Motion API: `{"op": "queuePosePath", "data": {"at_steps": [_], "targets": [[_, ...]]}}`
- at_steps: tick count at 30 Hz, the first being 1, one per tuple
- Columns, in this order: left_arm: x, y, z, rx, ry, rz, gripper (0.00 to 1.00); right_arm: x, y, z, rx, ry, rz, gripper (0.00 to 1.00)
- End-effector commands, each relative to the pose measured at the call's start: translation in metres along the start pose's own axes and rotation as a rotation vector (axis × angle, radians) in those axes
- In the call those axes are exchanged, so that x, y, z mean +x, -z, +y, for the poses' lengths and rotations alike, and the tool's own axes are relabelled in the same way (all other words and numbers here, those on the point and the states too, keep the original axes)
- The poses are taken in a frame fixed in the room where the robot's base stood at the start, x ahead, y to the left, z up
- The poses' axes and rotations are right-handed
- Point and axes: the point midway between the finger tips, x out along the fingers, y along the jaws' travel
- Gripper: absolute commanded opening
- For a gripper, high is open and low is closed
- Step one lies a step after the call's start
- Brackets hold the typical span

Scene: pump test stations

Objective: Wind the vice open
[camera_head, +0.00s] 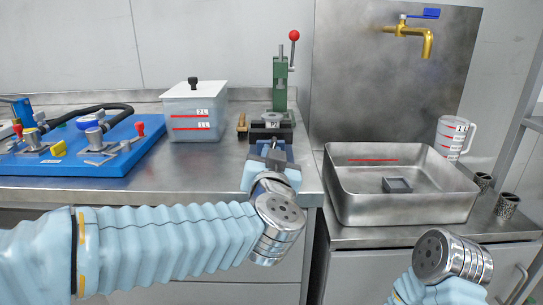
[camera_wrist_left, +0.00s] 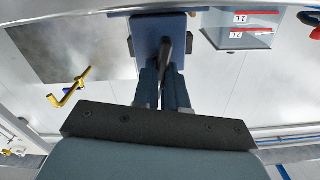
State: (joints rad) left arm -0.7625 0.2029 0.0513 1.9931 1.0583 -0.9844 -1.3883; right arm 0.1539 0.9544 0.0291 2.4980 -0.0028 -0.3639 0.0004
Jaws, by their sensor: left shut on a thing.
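The blue vice (camera_head: 268,151) stands at the front edge of the steel bench, partly hidden behind my left gripper in the head view. In the left wrist view its blue body (camera_wrist_left: 140,35) is upside down at the top, with a dark bar (camera_wrist_left: 166,50) in front of it. My left gripper (camera_head: 272,164) is at the vice's front, and its two fingers (camera_wrist_left: 164,76) are shut on this dark bar, the vice handle. The jaw gap of the vice cannot be made out. Only a link of my right arm shows at lower right; its gripper is out of view.
A green press (camera_head: 280,84) with a red knob stands behind the vice. A lidded clear tank (camera_head: 194,112) and a blue board (camera_head: 75,155) with hoses are to the left. A steel basin (camera_head: 345,203) is to the right, below a brass tap (camera_head: 427,43), near a measuring jug (camera_head: 450,139).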

Motion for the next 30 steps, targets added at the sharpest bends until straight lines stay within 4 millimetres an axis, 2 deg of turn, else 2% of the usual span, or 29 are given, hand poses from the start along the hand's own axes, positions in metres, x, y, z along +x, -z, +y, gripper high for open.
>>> {"op": "queuePosePath", "data": {"at_steps": [16,30], "targets": [[0.0,-0.003,-0.001,-0.52,0.0,-0.001,0.0,0.013,0.0,0.006,0.002,-0.001,0.001,0.37],[0.0,-0.005,-0.003,-0.968,0.001,-0.001,0.0,0.031,0.004,0.02,0.011,-0.011,0.012,0.37]]}}
